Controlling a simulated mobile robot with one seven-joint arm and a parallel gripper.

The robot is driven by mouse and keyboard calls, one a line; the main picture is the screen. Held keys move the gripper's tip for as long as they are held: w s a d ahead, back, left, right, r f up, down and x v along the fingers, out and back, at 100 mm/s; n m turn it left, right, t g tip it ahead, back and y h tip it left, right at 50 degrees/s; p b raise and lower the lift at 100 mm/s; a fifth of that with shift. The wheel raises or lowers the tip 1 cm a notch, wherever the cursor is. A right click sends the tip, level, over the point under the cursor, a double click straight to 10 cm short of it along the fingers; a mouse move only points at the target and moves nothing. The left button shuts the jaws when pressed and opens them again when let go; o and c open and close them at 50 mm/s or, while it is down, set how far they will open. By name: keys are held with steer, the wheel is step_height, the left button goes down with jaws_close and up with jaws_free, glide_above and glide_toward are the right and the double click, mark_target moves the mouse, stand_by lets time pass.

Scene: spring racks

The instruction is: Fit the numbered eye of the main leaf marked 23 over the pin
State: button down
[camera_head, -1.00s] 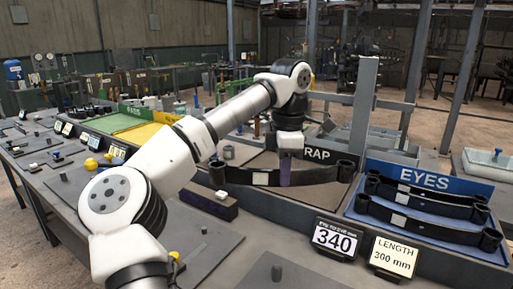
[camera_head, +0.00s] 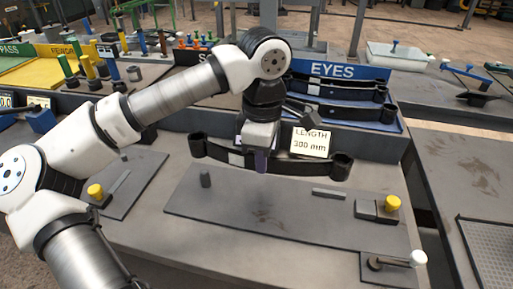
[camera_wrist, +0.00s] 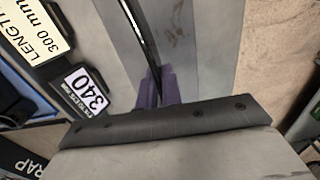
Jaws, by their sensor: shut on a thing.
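A long dark main leaf (camera_head: 215,151) with a rolled eye at each end hangs in my gripper (camera_head: 262,160), above a flat grey plate (camera_head: 270,215). A pale label shows on the leaf, but its number is not legible. My gripper's purple fingers are shut around the leaf's middle. In the wrist view, the purple fingertips (camera_wrist: 156,88) pinch the leaf (camera_wrist: 141,38), seen edge-on. A short upright dark pin (camera_head: 205,179) stands at the left of the plate, below and apart from the leaf's left eye.
A sliding block with a yellow knob (camera_head: 392,202) sits at the plate's right. The length card (camera_head: 312,142) is behind the leaf. The blue EYES tray (camera_head: 345,71) behind holds more dark leaves. The plate's middle is bare.

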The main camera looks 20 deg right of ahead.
steer(key=shift+f+b, duration=1.2)
steer(key=shift+f, duration=0.9)
steer(key=shift+f+b, duration=0.7)
steer(key=shift+b, duration=0.05)
steer(key=shift+f+b, duration=2.2)
steer(key=shift+b, duration=0.55)
stand_by(2.4)
